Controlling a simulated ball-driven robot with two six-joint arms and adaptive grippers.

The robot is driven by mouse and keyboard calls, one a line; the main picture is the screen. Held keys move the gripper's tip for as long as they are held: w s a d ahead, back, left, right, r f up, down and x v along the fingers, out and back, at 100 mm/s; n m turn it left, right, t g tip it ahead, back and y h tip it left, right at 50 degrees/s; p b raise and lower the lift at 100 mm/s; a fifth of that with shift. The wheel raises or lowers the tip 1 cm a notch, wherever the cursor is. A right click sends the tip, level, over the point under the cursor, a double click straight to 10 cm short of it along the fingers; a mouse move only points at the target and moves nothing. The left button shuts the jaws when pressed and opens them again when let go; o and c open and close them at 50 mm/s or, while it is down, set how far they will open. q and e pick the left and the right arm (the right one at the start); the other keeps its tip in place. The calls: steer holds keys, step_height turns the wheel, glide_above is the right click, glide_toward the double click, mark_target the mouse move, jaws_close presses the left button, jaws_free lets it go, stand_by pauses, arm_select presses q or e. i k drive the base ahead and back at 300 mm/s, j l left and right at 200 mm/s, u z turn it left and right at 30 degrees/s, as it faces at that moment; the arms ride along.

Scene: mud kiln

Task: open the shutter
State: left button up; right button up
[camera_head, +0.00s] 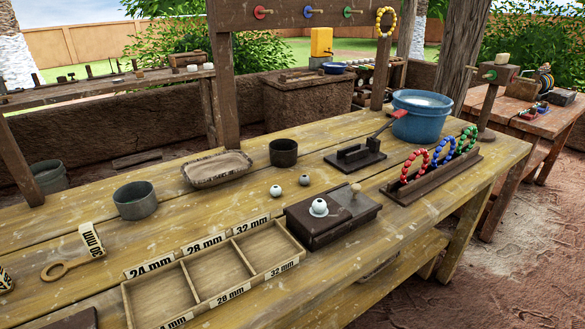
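No part is plainly marked as a shutter, so I cannot tell for certain which one it is. A low dark wooden box (325,228) sits near the front edge of the table. Its top has a lighter panel with a small wooden knob (356,188) at the right, and a white bead with a dark hole (319,207) rests on the left part. Whether that panel is open or shut is not clear. A black lever tool with a red handle (383,130) stands behind the box. Neither of my grippers is in view.
A three-compartment tray (220,271) with size labels lies front left. Two loose beads (276,190), a grey metal cup (135,201), a dark cup (284,153) and a shallow dish (217,170) stand behind. A bead-ring rack (432,177) and blue pot (421,117) are at right.

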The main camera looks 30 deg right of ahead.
mark_target(350, 196)
steer(key=z, duration=1.1)
